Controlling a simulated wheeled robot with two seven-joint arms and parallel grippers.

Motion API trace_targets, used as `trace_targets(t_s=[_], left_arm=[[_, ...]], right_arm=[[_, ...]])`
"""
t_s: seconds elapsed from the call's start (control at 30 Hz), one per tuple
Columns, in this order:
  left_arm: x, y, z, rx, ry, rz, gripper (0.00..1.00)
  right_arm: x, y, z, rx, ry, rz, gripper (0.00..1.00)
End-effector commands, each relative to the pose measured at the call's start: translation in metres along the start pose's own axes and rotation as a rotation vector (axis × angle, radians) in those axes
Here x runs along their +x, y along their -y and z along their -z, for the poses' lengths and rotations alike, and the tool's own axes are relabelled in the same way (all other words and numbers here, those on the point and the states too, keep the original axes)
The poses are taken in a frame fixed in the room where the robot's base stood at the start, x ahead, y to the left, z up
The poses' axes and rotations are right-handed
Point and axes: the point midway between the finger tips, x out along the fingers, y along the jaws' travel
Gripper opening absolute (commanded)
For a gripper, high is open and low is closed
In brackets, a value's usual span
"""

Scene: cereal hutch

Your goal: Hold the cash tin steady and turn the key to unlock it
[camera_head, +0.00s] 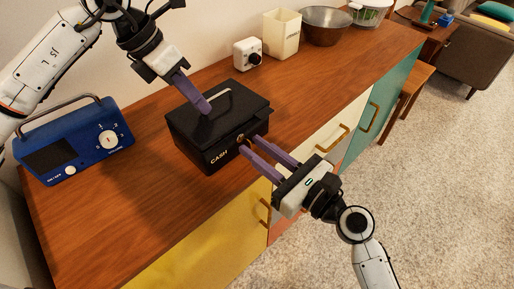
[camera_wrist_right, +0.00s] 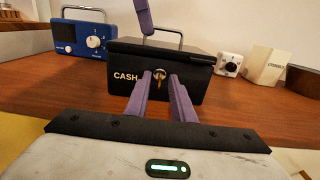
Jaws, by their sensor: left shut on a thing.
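The black cash tin (camera_head: 217,141) stands shut on the wooden cabinet top, its CASH label and lock facing the front. A brass-coloured key (camera_wrist_right: 159,75) sits in the lock, right of the label. My left gripper (camera_head: 204,107) reaches down to the tin's lid and is shut on its metal carry handle (camera_wrist_right: 129,17). My right gripper (camera_head: 247,145) is level in front of the lock, its two purple fingers apart. In the right wrist view, the key shows between and just beyond its fingertips (camera_wrist_right: 160,79). Whether a finger touches the key cannot be told.
A blue radio (camera_head: 73,142) stands left of the tin. A white dial box (camera_head: 247,54), a cream container (camera_head: 282,34), a metal bowl (camera_head: 326,27) and a white-green colander (camera_head: 370,10) stand along the back. The top's front edge runs close before the tin.

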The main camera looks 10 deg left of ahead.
Motion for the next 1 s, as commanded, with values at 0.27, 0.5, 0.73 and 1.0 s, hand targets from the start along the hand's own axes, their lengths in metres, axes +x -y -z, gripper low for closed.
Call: trace_targets(t_s=[0.27, 0.5, 0.73, 1.0], left_arm=[[0.0026, 0.0014, 0.0022, -0.002, -0.008, 0.006, 0.0], [0.0026, 0.0014, 0.0022, -0.002, -0.008, 0.006, 0.0], [0.0026, 0.0013, 0.0022, -0.002, -0.008, 0.006, 0.0], [0.0026, 0.0011, 0.0022, -0.002, -0.008, 0.005, 0.0]], right_arm=[[0.0044, -0.0002, 0.0004, -0.001, -0.001, 0.0, 0.22], [0.004, -0.0001, 0.0004, -0.001, -0.001, 0.0, 0.0], [0.0039, -0.0001, 0.0005, -0.006, -0.001, -0.001, 0.0], [0.0038, -0.0004, 0.0005, -0.091, -0.001, -0.001, 0.0]])
